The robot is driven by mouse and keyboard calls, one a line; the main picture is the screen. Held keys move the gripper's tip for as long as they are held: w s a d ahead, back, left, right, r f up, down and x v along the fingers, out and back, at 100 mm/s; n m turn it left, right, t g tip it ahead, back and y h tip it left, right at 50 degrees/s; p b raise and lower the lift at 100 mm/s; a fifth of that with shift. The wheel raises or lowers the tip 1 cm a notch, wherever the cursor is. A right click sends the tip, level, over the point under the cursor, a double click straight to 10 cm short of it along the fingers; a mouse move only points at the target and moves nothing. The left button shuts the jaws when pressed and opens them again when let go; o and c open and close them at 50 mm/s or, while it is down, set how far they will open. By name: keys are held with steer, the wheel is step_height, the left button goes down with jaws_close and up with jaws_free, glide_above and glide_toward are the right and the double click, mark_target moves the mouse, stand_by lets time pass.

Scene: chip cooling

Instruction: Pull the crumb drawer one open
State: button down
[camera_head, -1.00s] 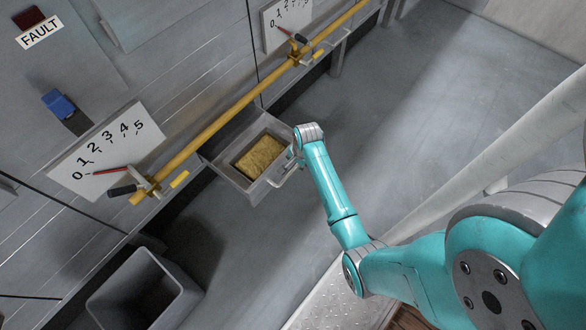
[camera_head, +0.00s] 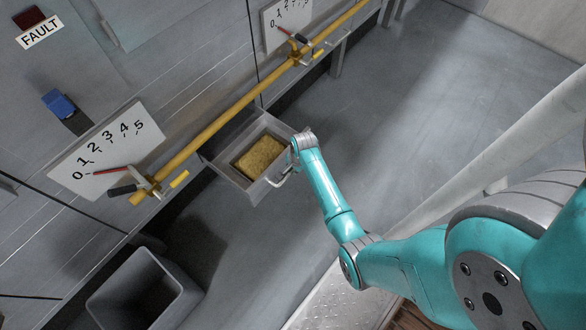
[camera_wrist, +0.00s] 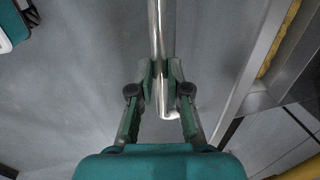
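The crumb drawer (camera_head: 232,178) is a grey metal box, pulled out from under the machine front. It stands open, with a yellow-brown block of crumbs (camera_head: 260,158) inside. Its bar handle (camera_head: 285,178) is on the front face. My gripper (camera_head: 293,160) is at this handle, partly hidden by my wrist in the head view. In the wrist view, my gripper's two fingers (camera_wrist: 161,82) are closed on the shiny handle bar (camera_wrist: 157,35). The drawer's edge and part of the yellow contents (camera_wrist: 277,38) show at the right of that view.
A yellow rail (camera_head: 215,128) with levers runs along the machine above the drawer. A grey open bin (camera_head: 146,292) stands on the floor at the lower left. Two dial plates (camera_head: 110,150) are on the machine front. The floor right of the drawer is clear.

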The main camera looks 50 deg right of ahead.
steer(key=s, duration=0.3)
steer(key=shift+s+d, duration=0.1)
steer(key=shift+s, duration=0.25)
steer(key=c, duration=1.1)
jaws_free()
steer(key=shift+c, duration=0.2)
step_height(320, 180, up, 12)
steer(key=s, duration=0.2)
steer(key=shift+s, duration=0.2)
steer(key=shift+f, duration=0.1)
